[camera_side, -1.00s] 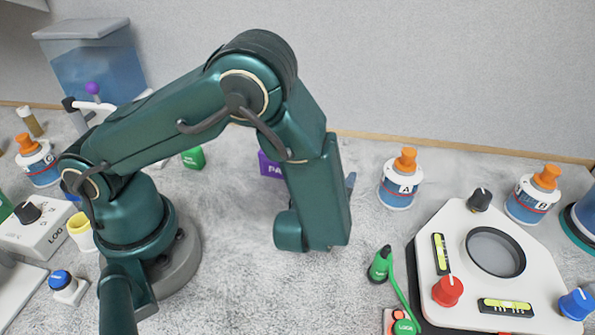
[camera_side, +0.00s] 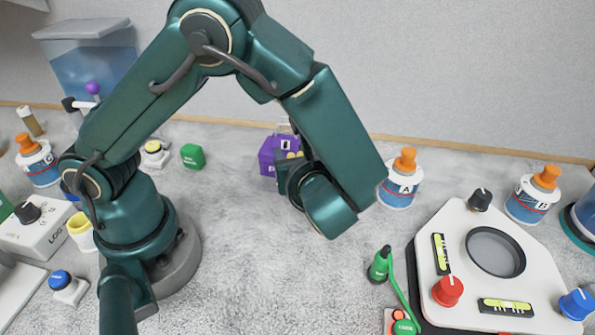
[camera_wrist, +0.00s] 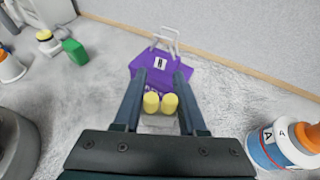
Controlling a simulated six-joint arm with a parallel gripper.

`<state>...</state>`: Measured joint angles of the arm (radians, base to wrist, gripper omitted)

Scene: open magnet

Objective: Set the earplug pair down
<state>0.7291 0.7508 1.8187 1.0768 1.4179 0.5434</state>
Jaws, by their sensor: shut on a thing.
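The earplug pair (camera_wrist: 160,103) shows as two yellow rounded plugs side by side on a pale block between my fingers in the wrist view. In the side view a small part of it (camera_side: 293,155) shows yellow in front of the purple holder. My gripper (camera_wrist: 160,84) is shut on the pair. In the side view its tip is mostly hidden behind my wrist. The purple holder (camera_wrist: 201,76), with a white label and pale handle, stands just beyond my fingers; it also shows in the side view (camera_side: 267,157). I cannot tell whether the pair touches the table or holder.
A green block (camera_side: 192,156) and a yellow-topped button (camera_side: 154,154) stand left of the holder. Bottle A (camera_side: 399,184) stands to its right. A white panel with knobs (camera_side: 465,275) fills the right. The central tabletop (camera_side: 250,270) is clear.

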